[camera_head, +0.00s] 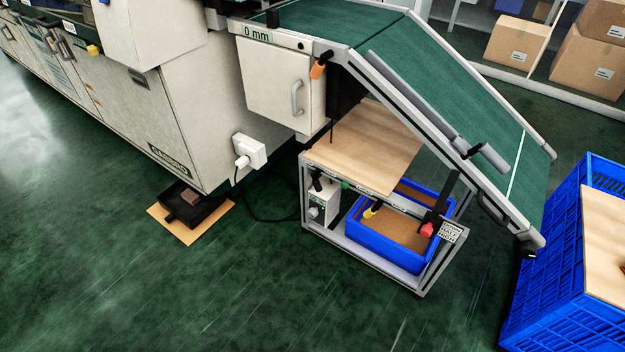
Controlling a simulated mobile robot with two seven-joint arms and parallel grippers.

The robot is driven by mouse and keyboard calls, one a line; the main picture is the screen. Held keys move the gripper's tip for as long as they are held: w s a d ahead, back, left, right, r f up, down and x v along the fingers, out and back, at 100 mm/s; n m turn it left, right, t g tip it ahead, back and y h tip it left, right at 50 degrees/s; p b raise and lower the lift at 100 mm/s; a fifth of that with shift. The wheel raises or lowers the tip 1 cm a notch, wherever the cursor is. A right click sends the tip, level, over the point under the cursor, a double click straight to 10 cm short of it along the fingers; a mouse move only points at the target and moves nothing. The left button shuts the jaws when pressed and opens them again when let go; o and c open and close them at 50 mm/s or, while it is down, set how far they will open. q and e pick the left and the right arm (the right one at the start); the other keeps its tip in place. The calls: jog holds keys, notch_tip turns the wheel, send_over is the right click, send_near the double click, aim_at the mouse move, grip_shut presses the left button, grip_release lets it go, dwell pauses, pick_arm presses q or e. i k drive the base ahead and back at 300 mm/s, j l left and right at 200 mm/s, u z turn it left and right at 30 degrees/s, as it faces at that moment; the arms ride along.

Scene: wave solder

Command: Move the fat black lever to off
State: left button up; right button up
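Neither of my grippers is in view. I cannot tell for sure which part is the fat black lever, and no "off" mark is readable. A short dark lever (316,181) stands by a small grey box (322,205) under the left side of the wood-topped cart. A longer black bar (441,197) slants at the cart's right front corner, next to a red knob (427,229) and a small printed label (453,232). A yellow-tipped handle (373,209) sits between them. An orange-tipped lever (318,69) is on the machine by the conveyor.
A green sloping conveyor (450,90) with metal rails passes above the cart. A blue bin (405,251) sits in the cart frame, and a blue crate (548,300) stands at right. A black pedal-like block (190,206) and a dark cable lie on the floor. The front floor is clear.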

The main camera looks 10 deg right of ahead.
aim_at(315, 182)
jog(key=i+j, duration=0.1)
jog(key=i, duration=0.15)
jog(key=i+j, duration=0.15)
jog(key=i, duration=0.15)
jog(key=i+j+z, duration=0.25)
jog(key=i+z, duration=0.15)
jog(key=i+j+z, duration=0.4)
